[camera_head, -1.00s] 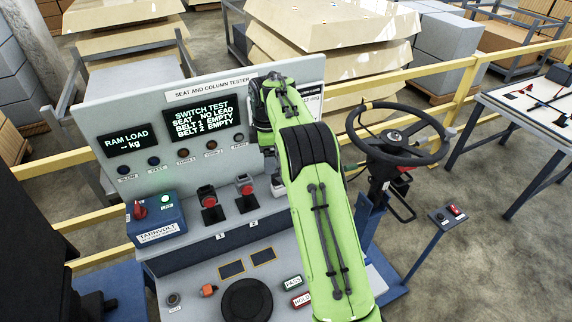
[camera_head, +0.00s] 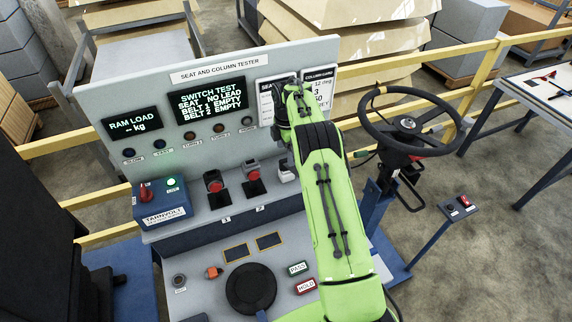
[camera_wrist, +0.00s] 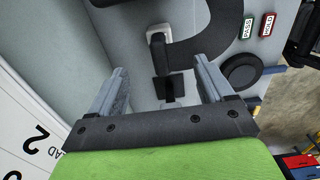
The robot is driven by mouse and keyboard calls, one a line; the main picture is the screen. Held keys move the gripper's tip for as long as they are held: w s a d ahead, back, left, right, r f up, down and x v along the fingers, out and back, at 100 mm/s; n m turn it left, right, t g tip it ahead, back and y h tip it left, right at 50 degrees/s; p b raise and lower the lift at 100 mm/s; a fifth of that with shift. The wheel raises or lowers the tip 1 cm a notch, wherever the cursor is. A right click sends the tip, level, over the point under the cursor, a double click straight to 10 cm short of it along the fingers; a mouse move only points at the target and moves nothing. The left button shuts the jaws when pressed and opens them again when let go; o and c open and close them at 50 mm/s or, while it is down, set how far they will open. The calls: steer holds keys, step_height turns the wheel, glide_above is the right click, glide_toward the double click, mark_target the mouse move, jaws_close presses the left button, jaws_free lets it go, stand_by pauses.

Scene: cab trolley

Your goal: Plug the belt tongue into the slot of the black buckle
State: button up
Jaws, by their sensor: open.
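A pale grey piece, which looks like the belt tongue (camera_wrist: 157,34), stands upright by a black base and a broad black strap (camera_wrist: 205,48) in the wrist view. It also shows at the right of the bench shelf in the head view (camera_head: 287,173), partly behind my arm. My gripper (camera_wrist: 160,85) is open and empty, its two grey fingers apart on either side of the piece's base, with the piece beyond the fingertips. A dark buckle with a red top (camera_head: 213,182) stands on the shelf by label 1.
The tester's upright panel (camera_head: 110,110) rises behind the shelf. A blue box with a red knob (camera_head: 160,203) stands left of the buckles. A steering wheel (camera_head: 405,122) stands to the right. PASS (camera_head: 298,268) and HOLD (camera_head: 305,286) buttons lie in front.

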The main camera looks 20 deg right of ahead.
step_height(320, 180, down, 6)
steer(key=b, duration=0.2)
steer(key=shift+b, duration=0.4)
steer(key=shift+r, duration=0.1)
stand_by(0.5)
steer(key=shift+c, duration=0.3)
jaws_close()
steer(key=shift+r+p, duration=0.2)
steer(key=shift+p, duration=0.1)
steer(key=shift+r+p, duration=1.75)
steer(key=shift+r, duration=1.15)
